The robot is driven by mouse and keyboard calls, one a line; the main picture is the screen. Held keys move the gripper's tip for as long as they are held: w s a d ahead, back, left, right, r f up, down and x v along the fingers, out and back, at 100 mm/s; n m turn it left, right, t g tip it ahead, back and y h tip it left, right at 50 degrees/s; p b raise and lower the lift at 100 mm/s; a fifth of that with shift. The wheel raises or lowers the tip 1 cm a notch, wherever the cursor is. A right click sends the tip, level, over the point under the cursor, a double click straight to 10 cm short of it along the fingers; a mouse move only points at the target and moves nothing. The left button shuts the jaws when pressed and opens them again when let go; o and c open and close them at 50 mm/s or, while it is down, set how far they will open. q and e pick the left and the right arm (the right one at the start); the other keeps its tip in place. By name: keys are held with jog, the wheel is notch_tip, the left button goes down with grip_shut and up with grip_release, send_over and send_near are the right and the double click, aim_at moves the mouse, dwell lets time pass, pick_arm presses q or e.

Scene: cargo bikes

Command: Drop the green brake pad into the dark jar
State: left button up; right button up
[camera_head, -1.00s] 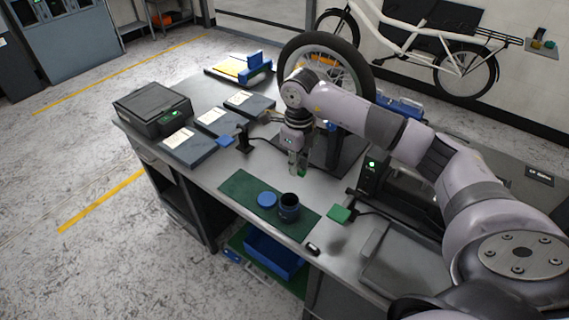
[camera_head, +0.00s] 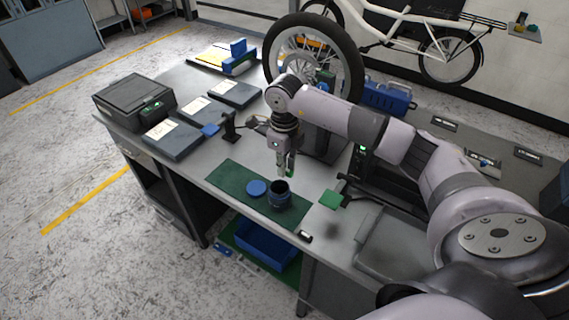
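The dark jar (camera_head: 279,197) stands open and upright on a dark green mat (camera_head: 234,176), with its mouth facing up. A round blue lid (camera_head: 257,188) lies flat on the mat just left of the jar. My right gripper (camera_head: 287,171) points down just above and slightly behind the jar's mouth. A small green piece, which looks like the green brake pad (camera_head: 291,166), shows between its fingers, partly hidden by them. My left gripper is not in view.
A flat green square (camera_head: 333,199) lies on the bench right of the jar. Dark trays with papers (camera_head: 173,139) and a black box (camera_head: 134,101) are at the left. A wheel (camera_head: 313,58) stands behind my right arm. A blue bin (camera_head: 264,243) sits below the bench.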

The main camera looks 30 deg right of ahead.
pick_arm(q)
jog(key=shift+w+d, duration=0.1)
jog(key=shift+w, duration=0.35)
pick_arm(e)
jog(key=o, duration=0.5)
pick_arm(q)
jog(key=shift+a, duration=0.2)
pick_arm(e)
jog(key=shift+o, duration=0.2)
jog(key=shift+r, duration=0.1)
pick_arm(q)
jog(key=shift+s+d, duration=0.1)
pick_arm(e)
notch_tip(320, 180, up, 12)
